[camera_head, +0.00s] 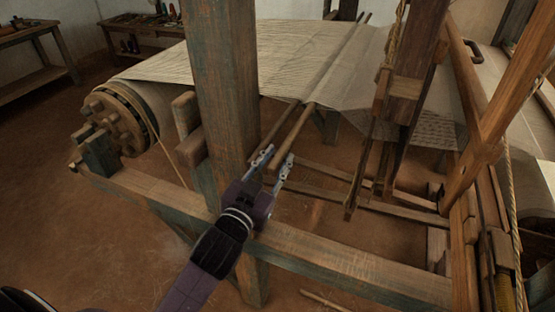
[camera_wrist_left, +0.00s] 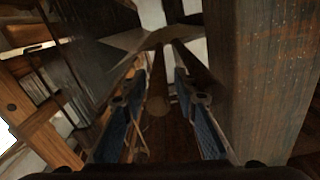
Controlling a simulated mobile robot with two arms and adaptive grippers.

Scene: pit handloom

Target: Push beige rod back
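The beige rod (camera_head: 296,126) slants out from the edge of the warp cloth (camera_head: 285,50) towards my left gripper. A second, darker rod (camera_head: 272,126) runs beside it on the left. My left gripper (camera_head: 275,160) is open, with one finger on each side of the beige rod's near end. In the left wrist view the beige rod (camera_wrist_left: 158,92) points at the camera, its round end between the blue-padded fingers (camera_wrist_left: 157,108). I cannot tell whether a finger touches it. My right gripper is not in view.
A thick wooden post (camera_head: 222,80) stands close to the left of my left gripper. The loom's front beam (camera_head: 320,258) runs below my arm. Hanging wooden frames and ropes (camera_head: 405,90) are to the right. A toothed warp roller (camera_head: 115,120) is at the left.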

